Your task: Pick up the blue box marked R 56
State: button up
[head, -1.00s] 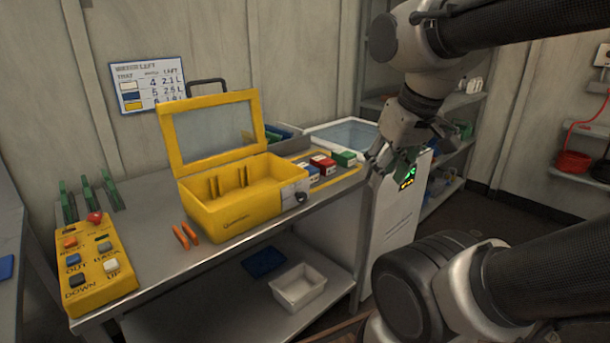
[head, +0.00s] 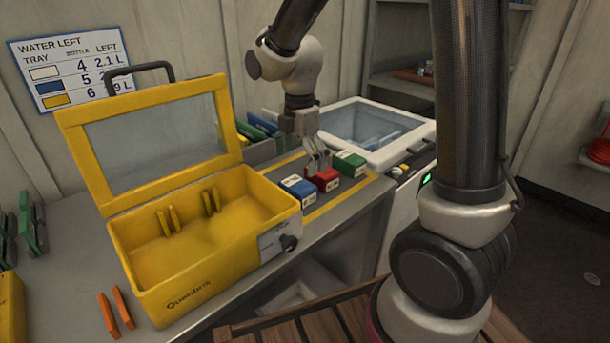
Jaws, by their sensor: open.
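The blue box (head: 293,186) sits on the bench, just right of the yellow case, inside a yellow-lined area. It has a pale label on its end, too small to read. A red box (head: 325,180) stands close to its right, and a green box (head: 350,163) stands farther right. My gripper (head: 318,165) points down with its fingers open, above or at the red box, to the right of the blue box. I cannot tell whether the fingers touch the red box.
The open yellow case (head: 205,235) stands left of the boxes, with its windowed lid raised. A white unit with a glass lid (head: 375,128) stands behind on the right. Orange clips (head: 115,312) lie at the front left. A wooden slatted surface (head: 330,328) is below the bench.

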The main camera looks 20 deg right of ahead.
aim_at(297, 183)
jog(key=shift+n, duration=0.3)
jog(key=f, duration=0.8)
jog(key=shift+w+a+f, duration=0.15)
jog(key=shift+w+a, duration=0.05)
jog(key=shift+w, duration=0.15)
jog(key=shift+c, duration=0.4)
jog(key=c, duration=1)
